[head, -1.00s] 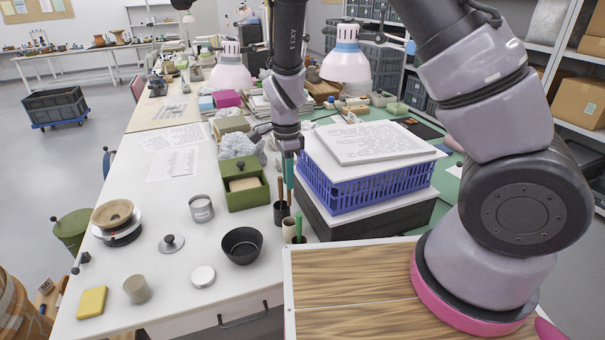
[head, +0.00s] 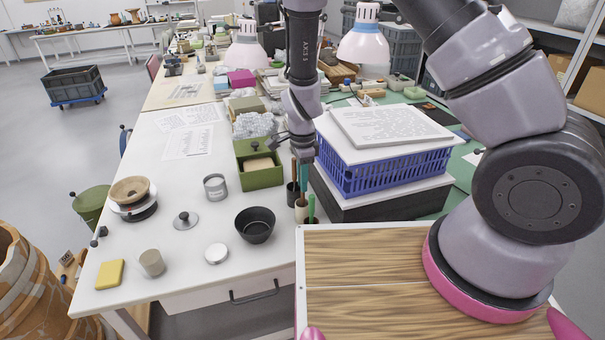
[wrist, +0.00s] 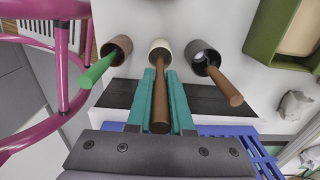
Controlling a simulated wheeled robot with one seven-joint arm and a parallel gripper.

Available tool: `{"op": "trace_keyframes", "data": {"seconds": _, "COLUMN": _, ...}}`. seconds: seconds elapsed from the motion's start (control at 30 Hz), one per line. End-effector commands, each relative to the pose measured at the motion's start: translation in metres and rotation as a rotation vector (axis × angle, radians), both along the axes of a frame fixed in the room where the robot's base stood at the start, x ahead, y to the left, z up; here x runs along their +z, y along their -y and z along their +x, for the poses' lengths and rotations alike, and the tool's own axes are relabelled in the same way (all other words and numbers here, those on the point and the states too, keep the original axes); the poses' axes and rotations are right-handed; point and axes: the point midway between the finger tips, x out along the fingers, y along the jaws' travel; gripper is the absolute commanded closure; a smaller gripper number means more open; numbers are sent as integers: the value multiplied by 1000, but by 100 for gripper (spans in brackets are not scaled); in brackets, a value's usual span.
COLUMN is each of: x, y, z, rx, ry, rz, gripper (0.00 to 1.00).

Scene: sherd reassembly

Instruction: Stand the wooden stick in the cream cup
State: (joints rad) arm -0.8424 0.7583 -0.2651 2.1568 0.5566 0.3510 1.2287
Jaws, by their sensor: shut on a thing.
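The brown wooden stick (wrist: 160,105) is between the teal fingers of my gripper (wrist: 160,80), which is shut on it. In the wrist view its far end shows within the mouth of the cream cup (wrist: 159,44); how deep it reaches is hidden. In the head view the cream cup (head: 301,211) stands on the white table, directly below my gripper (head: 303,183). The stick is mostly hidden there by the fingers and appears roughly upright.
A dark cup (wrist: 203,52) with another brown stick and a brown cup (wrist: 117,46) with a green stick (wrist: 99,70) stand close on either side. The blue basket (head: 385,174) is close on the right. A black bowl (head: 255,226) and green box (head: 262,176) stand left.

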Motion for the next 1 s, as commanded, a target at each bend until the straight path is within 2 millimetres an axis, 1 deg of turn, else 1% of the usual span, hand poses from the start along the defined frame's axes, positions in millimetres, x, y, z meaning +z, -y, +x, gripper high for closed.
{"op": "trace_keyframes", "data": {"seconds": 0.3, "x": -26, "y": 0, "z": 0, "rx": 1, "ry": -1, "rz": 0, "gripper": 100}}
{"op": "trace_keyframes", "data": {"seconds": 0.5, "x": -37, "y": 0, "z": 0, "rx": 1, "ry": 0, "rz": 0, "gripper": 100}}
{"op": "trace_keyframes", "data": {"seconds": 0.7, "x": -42, "y": 0, "z": 0, "rx": 1, "ry": 0, "rz": 0, "gripper": 100}}
{"op": "trace_keyframes", "data": {"seconds": 0.97, "x": -42, "y": 0, "z": 0, "rx": 1, "ry": 1, "rz": 0, "gripper": 100}}
{"op": "trace_keyframes", "data": {"seconds": 1.0, "x": -42, "y": 0, "z": 0, "rx": 1, "ry": 1, "rz": 0, "gripper": 73}}
